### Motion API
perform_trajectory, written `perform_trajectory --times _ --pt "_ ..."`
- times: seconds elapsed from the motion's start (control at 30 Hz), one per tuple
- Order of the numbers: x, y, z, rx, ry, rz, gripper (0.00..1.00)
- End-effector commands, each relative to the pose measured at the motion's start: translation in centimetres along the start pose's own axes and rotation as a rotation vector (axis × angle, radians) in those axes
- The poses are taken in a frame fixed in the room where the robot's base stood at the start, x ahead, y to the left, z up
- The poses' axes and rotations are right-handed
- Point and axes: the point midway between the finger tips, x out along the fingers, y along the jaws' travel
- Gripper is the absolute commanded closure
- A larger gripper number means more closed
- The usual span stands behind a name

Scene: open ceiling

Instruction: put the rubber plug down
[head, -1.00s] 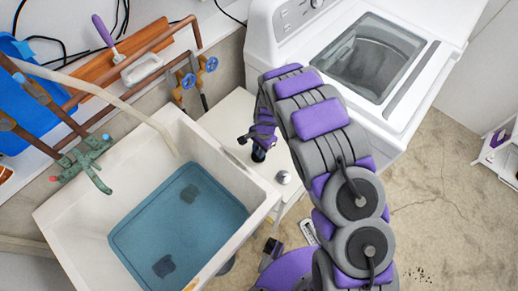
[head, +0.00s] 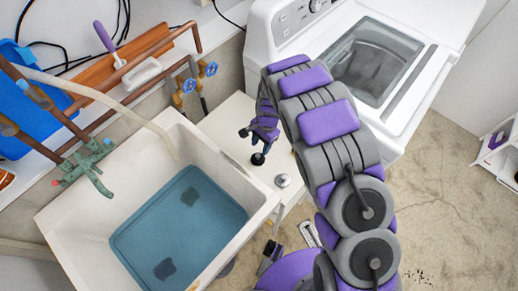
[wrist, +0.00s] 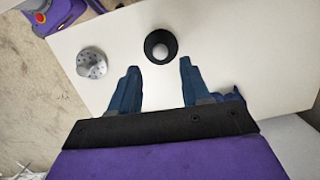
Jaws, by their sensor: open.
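The rubber plug (head: 257,159) is black and round with a pale knob on top. It rests on the white surface (head: 228,119) between the sink and the washing machine. In the wrist view the plug (wrist: 160,46) lies just beyond the gap between my fingertips, and no finger touches it. My gripper (wrist: 157,66) is open and empty, with its two blue fingers apart. In the head view my gripper (head: 252,139) is just above and behind the plug, partly hidden by my arm.
A silver perforated strainer (wrist: 92,63) sits on the same surface, left of the plug in the wrist view. The sink (head: 119,196) holds blue water on the left. The washing machine (head: 425,82) stands at the back right. Pipes and blue valves (head: 208,69) line the wall.

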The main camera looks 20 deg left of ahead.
Motion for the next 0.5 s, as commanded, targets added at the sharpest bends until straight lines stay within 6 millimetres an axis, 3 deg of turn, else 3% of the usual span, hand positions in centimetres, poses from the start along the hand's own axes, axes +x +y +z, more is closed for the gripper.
perform_trajectory --times 0.03,0.2,0.33,0.5 --pt "-1.5 -0.1 -0.1 0.000 0.005 -0.005 0.53" --pt "-4.7 -0.1 -0.1 0.002 0.002 -0.003 0.53" --pt "-6.2 -0.1 -0.1 0.001 0.003 -0.004 0.53" --pt "-6.5 -0.1 -0.1 0.001 0.002 -0.002 0.53"
